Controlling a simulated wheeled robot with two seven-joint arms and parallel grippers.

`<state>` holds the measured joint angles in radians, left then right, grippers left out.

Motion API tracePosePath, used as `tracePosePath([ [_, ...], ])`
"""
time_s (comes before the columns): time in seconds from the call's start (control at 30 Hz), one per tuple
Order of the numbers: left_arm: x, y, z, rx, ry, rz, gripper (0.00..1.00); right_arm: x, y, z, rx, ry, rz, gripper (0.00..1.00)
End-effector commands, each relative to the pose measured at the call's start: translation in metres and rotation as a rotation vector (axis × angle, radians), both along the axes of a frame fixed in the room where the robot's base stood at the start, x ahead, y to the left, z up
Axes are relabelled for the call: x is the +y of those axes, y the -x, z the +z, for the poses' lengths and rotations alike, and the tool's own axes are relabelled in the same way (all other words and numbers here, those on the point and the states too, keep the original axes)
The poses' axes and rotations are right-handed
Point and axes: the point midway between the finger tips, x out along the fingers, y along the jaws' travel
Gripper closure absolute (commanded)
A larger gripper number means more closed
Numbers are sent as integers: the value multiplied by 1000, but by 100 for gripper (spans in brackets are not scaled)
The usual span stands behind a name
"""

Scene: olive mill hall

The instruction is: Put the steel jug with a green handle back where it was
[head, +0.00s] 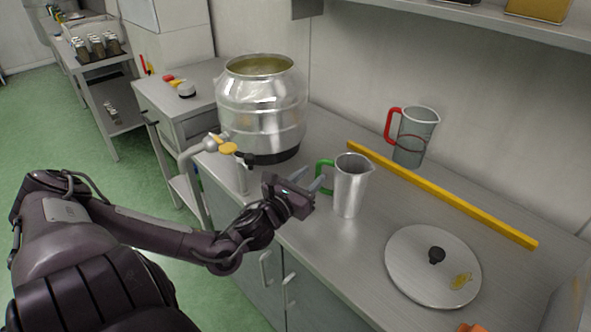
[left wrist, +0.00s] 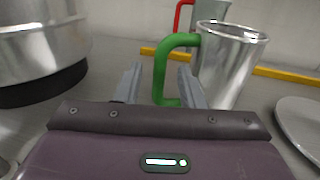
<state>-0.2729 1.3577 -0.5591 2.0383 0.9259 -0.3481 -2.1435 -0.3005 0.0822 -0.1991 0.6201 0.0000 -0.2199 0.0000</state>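The steel jug (head: 350,188) with a green handle (head: 325,177) stands upright on the steel counter (head: 330,250), its handle to the left. My left gripper (head: 308,179) is just left of the handle, its fingers pointing at it. In the left wrist view the two fingers are apart, with the green handle (left wrist: 161,72) showing between them and the jug body (left wrist: 226,68) to the right. Gaps show on both sides of the handle; I cannot tell how deep it lies between the fingers. My right gripper is not in view.
A large steel drum (head: 262,108) with a yellow-levered tap (head: 228,148) stands left of the jug. A round lid (head: 415,270) lies at front right. An orange thing (head: 471,327) shows at the bottom edge.

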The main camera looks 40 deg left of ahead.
Motion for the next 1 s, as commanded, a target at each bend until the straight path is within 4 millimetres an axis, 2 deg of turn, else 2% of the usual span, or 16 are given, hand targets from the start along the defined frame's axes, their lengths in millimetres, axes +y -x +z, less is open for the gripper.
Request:
tracePosePath([
  [0.1, -4, 26, -1, 6, -1, -4, 65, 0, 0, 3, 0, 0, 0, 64],
  [0.2, -6, 43, 0, 4, -1, -4, 65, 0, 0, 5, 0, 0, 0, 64],
  [0.37, -7, 59, 0, 1, 1, -1, 65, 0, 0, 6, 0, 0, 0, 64],
  [1.0, -7, 63, 0, -1, 1, 0, 65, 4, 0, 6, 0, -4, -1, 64],
])
